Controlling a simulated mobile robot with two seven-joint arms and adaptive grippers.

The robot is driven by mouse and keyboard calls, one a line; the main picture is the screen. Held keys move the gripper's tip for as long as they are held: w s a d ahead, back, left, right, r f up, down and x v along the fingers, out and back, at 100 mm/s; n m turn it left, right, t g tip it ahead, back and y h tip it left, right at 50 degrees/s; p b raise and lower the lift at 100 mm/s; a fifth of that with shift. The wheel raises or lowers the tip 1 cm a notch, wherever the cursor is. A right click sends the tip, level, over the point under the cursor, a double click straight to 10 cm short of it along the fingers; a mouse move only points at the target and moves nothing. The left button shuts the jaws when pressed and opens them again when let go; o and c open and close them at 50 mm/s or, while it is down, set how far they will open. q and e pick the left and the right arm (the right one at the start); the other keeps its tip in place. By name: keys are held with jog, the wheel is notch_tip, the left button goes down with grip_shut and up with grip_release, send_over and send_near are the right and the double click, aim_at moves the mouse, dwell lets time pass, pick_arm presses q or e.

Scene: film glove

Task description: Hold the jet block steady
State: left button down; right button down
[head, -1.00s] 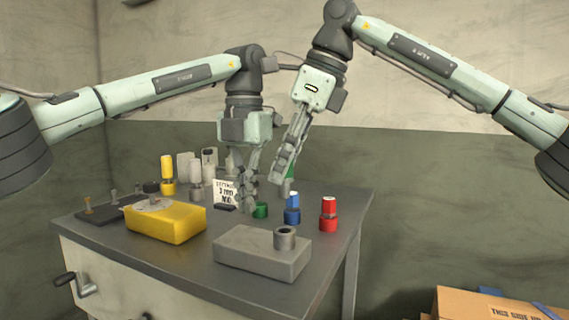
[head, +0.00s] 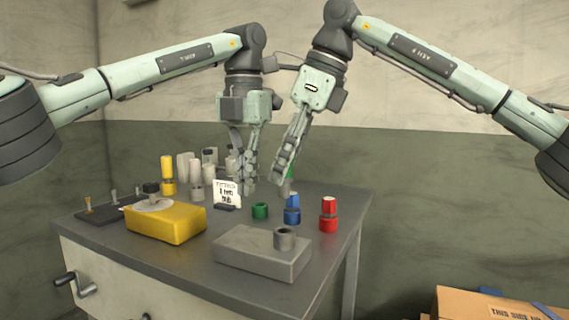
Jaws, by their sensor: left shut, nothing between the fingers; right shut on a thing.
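The grey block (head: 250,255) lies on the front of the table, with a short hollow metal cylinder (head: 285,239) upright at its right end. I cannot tell for sure that it is the jet block; neither gripper touches it. My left gripper (head: 248,191) points down, shut and empty, above and left of the green cup (head: 260,211). My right gripper (head: 279,191) slants down beside it, above the blue cup (head: 292,216). It is shut on a green piece (head: 291,173), mostly hidden behind the fingers.
A yellow block (head: 165,225) with a white disc and dark knob stands at left on the table (head: 195,250). A red cup (head: 328,223) stands at right. A cardboard box (head: 470,305) is lower right.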

aim_at(248, 238)
pick_arm(q)
jog(key=shift+f, duration=4.4)
pick_arm(e)
jog(key=shift+r, duration=0.15)
